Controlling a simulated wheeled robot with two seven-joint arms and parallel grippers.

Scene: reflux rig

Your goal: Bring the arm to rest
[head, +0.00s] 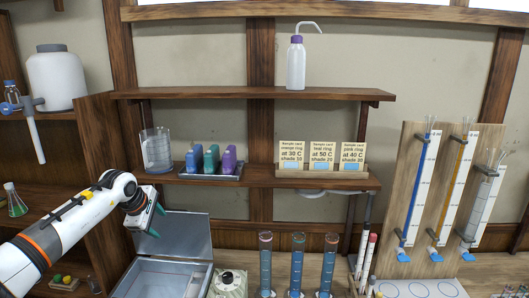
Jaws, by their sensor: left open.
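My left arm (75,225) reaches in from the lower left. Its gripper (156,221) is open, with green fingertips apart and nothing seen between them. It hangs in the air in front of the lower shelf's left end, above and beside the open grey metal box (182,236). My right gripper is not in view.
A glass beaker (156,150), a rack of coloured bottles (211,160) and sample cards (322,153) stand on the lower shelf (255,178). Several blue-filled cylinders (298,262) stand below. A burette board (440,195) is at right. A wash bottle (296,64) stands on the upper shelf.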

